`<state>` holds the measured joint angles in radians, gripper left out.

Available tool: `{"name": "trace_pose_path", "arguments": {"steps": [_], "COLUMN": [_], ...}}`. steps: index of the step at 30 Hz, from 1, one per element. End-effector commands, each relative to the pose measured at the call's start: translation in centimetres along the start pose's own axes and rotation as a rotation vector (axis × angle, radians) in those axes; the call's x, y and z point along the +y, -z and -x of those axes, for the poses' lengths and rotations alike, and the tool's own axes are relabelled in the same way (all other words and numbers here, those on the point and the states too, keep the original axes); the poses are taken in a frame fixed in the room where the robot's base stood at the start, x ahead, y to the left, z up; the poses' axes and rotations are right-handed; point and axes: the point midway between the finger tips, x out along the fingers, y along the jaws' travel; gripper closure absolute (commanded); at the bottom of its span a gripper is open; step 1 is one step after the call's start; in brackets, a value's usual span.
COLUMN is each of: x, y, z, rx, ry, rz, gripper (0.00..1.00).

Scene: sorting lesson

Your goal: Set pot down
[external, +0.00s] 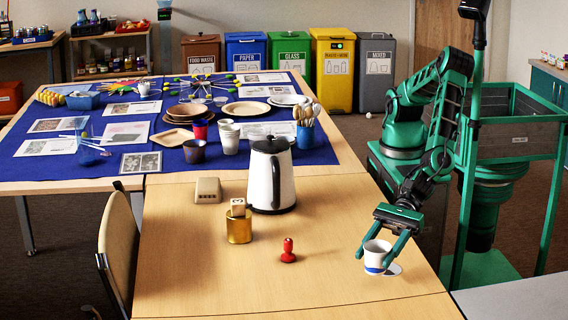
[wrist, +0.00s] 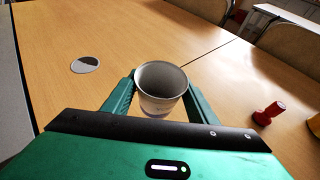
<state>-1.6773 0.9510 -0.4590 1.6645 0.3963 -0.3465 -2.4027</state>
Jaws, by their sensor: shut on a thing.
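My gripper (external: 375,258) is shut on a small white pot (external: 377,247) with a blue band low on its side. The pot is upright, at the front right of the bare wooden table (external: 200,275). In the wrist view my gripper (wrist: 160,80) has one green finger on each side of the pot (wrist: 160,102), and its open top looks empty. I cannot tell whether its base touches the table. A flat round disc (wrist: 86,65), part white and part grey, lies apart from the pot. It also shows beside the pot in the external view (external: 394,269).
A red stamp-like piece (external: 288,252) stands left of the pot. Beyond it are a brass cup (external: 238,229) with a block in it, a white kettle (external: 262,185) and a beige box (external: 207,190). The table front is clear.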

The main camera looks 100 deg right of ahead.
Motion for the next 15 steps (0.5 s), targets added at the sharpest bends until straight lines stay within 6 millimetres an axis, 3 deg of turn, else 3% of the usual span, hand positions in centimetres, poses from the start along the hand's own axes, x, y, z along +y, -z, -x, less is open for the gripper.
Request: {"name": "trace_pose_path", "arguments": {"steps": [9, 15], "x": [0.0, 0.0], "y": [3.4, 3.6], "z": [-1.4, -1.5], "rx": [0.003, 0.0], "ry": [0.001, 0.0], "rz": [0.002, -0.001], "gripper": [0.68, 0.68]}}
